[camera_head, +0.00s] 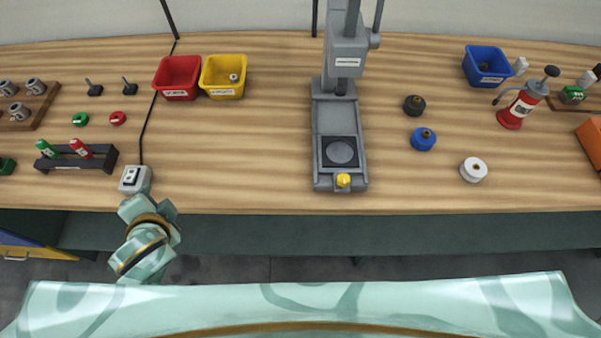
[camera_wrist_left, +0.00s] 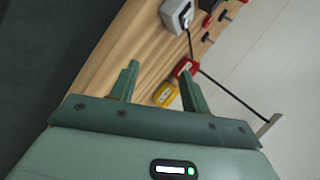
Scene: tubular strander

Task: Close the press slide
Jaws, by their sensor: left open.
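The press (camera_head: 346,60) stands at the middle of the bench, with a grey column and a long grey base. Its slide (camera_head: 325,152) is a dark square plate with a round grey disc, at the front end of the base and forward of the ram. A yellow knob (camera_head: 343,180) is at the slide's front. My left gripper (camera_wrist_left: 158,70) is open and empty in the left wrist view. In the head view my left arm reaches the bench's front edge, well left of the press; its fingers are not clear there. My right gripper is not in view.
Red (camera_head: 177,93) and yellow (camera_head: 223,92) bins stand behind. A black rack (camera_head: 75,164) is at left. The bench between socket box and press is clear. Spools and a red oil can (camera_head: 516,110) are at right.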

